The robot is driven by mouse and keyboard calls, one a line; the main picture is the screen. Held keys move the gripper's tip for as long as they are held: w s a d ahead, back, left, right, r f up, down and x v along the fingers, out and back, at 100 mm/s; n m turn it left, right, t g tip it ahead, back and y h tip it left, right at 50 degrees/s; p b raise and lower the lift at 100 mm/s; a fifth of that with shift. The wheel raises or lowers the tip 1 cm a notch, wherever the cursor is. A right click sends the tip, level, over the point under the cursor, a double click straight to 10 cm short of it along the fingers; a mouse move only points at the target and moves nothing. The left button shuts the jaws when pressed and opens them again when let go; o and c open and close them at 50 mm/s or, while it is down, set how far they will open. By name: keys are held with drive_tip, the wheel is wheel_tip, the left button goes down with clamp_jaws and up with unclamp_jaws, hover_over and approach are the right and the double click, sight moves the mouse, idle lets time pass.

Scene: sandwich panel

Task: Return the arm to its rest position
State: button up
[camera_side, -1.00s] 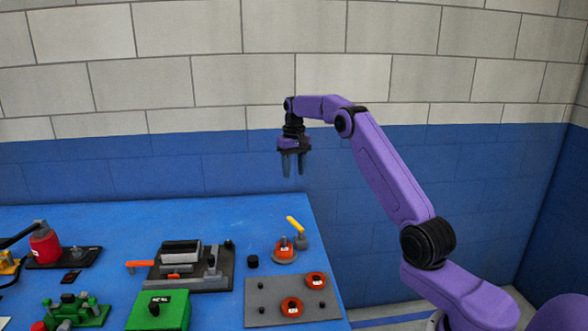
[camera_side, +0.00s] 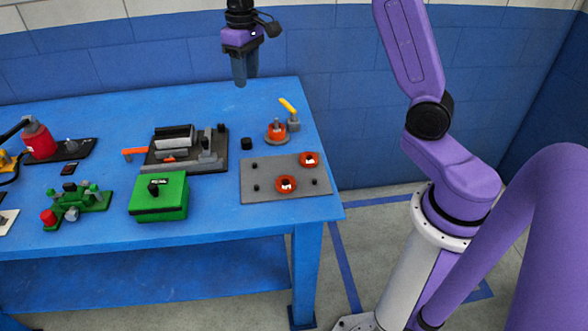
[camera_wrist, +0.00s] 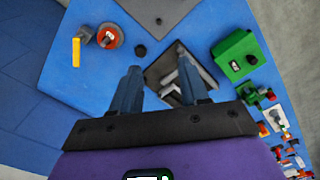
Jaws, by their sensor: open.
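My gripper (camera_side: 240,82) hangs high above the back of the blue table in the side view, fingers pointing down and apart from everything on it. In the wrist view my gripper (camera_wrist: 162,85) shows its two fingers spread apart with nothing between them. My purple arm rises at the right of the side view, and its upper part is cut off by the top edge.
The blue table (camera_side: 120,240) holds a grey plate (camera_side: 315,183) with two orange rings, a green box (camera_side: 165,205), a dark fixture (camera_side: 212,165), a yellow-handled part (camera_side: 288,106) and a red cylinder (camera_side: 38,140). Open floor lies right of the table.

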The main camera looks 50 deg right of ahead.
drive_tip(key=s+a+n, duration=0.3)
drive_tip(key=s+a, duration=0.1)
drive_tip(key=s, duration=0.5)
drive_tip(key=s+a+n, duration=0.3)
drive_tip(key=s+a, duration=0.2)
drive_tip(key=s, duration=0.5)
drive_tip(key=s+d+f+n, duration=0.2)
drive_tip(key=s, duration=0.6)
drive_tip(key=s+d+f+n, duration=0.2)
drive_tip(key=s, duration=0.6)
drive_tip(key=shift+f+n, duration=0.15)
drive_tip(key=shift+n, duration=0.15)
